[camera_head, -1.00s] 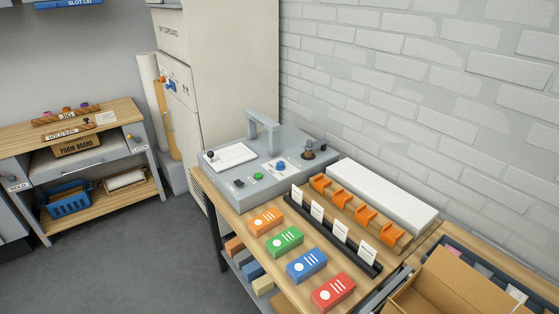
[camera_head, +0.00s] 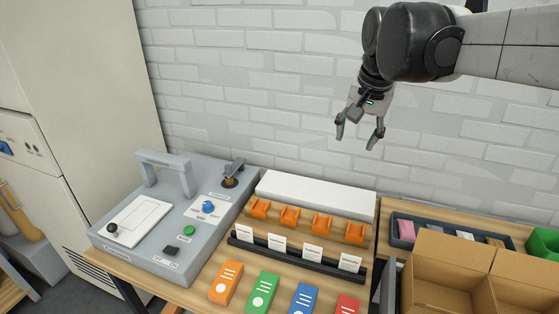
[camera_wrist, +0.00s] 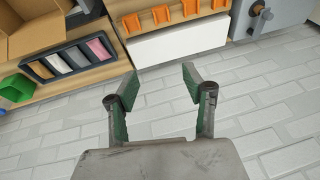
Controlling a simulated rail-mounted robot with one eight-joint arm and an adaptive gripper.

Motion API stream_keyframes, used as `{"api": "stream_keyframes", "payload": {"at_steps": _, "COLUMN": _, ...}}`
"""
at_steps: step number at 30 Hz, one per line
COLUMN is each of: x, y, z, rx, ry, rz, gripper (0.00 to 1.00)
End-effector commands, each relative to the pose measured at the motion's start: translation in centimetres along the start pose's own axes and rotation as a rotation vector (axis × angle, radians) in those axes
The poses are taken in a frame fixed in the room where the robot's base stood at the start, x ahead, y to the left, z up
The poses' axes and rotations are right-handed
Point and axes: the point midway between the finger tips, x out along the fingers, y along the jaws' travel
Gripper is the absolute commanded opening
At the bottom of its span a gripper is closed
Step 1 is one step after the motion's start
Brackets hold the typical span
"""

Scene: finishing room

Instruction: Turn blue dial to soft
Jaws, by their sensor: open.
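The blue dial (camera_head: 208,207) sits on a white label plate on top of the grey machine (camera_head: 215,232), at the left of the bench in the head view. The lettering around the dial is too small to read, so its setting cannot be told. My gripper (camera_head: 358,142) is open and empty, high in front of the brick wall, to the right of and above the dial. In the wrist view my open gripper (camera_wrist: 158,88) has nothing between its fingers. The grey machine (camera_wrist: 280,15) shows at the top right there, and the dial is not visible.
The machine also carries a green button (camera_head: 189,230), a black-knobbed lever (camera_head: 112,228) and a dark clamp (camera_head: 231,180). A white block (camera_head: 315,190), orange holders (camera_head: 290,217) and coloured boxes (camera_head: 263,290) lie to its right. A cardboard box (camera_head: 440,275) stands further right.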

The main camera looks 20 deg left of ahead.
Motion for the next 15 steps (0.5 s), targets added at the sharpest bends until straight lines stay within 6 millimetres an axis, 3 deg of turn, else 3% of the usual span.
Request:
{"api": "stream_keyframes", "payload": {"at_steps": 1, "x": 0.9, "y": -2.2, "z": -0.8, "rx": -0.001, "ry": -0.016, "rz": -0.001, "gripper": 0.45}}
{"api": "stream_keyframes", "payload": {"at_steps": 7, "x": 4.2, "y": -10.0, "z": -2.5, "rx": 0.015, "ry": -0.08, "rz": 0.009, "gripper": 0.45}}
{"api": "stream_keyframes", "payload": {"at_steps": 15, "x": 9.8, "y": -20.6, "z": -2.1, "rx": 0.033, "ry": -0.16, "rz": 0.039, "gripper": 0.45}}
